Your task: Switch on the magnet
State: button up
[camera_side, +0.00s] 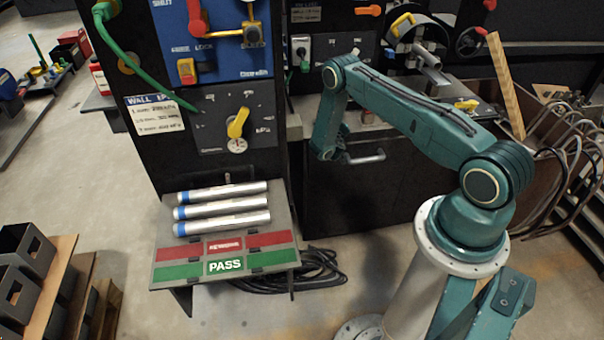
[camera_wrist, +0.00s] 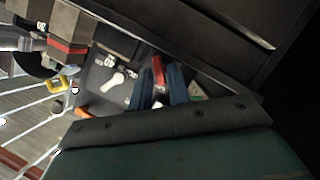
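I cannot make out a label that names the magnet's switch. The wrist view shows a dark panel with a white lever-like knob (camera_wrist: 113,81). My gripper's two blue fingers (camera_wrist: 160,88) stand apart in the wrist view. A red piece (camera_wrist: 158,69) shows between or beyond them; its depth is unclear. In the side view my forearm hangs in front of the bench, and the gripper's fingers cannot be made out.
A left cabinet carries a yellow rotary handle (camera_side: 238,122) and a blue panel (camera_side: 187,40). Several metal tubes (camera_side: 222,207) lie on a stand with red and green PASS plates (camera_side: 225,266). A metal bar handle (camera_side: 366,157) is near my forearm. A bin with curved rods (camera_side: 570,150) is at right.

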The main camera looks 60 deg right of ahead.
grip_shut()
dwell(0.5)
jog(key=m, duration=0.1)
jog(key=m+t+y, duration=0.1)
jog(key=shift+s+d+r+m+y, duration=0.1)
jog(key=shift+s+d+m+y, duration=0.05)
jog(key=shift+d+m+y, duration=0.2)
jog(key=shift+s+m+t+y, duration=0.15)
jog(key=shift+m+t+y, duration=0.35)
jog(key=shift+m, duration=0.55)
jog(key=shift+s+d+m+t+y, duration=0.1)
jog(key=shift+m+t+y, duration=0.3)
jog(key=shift+m, duration=0.5)
jog(key=shift+s+d+m+t+y, duration=0.1)
jog(key=shift+m+t+y, duration=0.3)
jog(key=shift+m, duration=0.5)
jog(key=shift+f+m+t+y, duration=0.2)
jog(key=shift+m+t+y, duration=0.4)
jog(key=shift+m, duration=0.5)
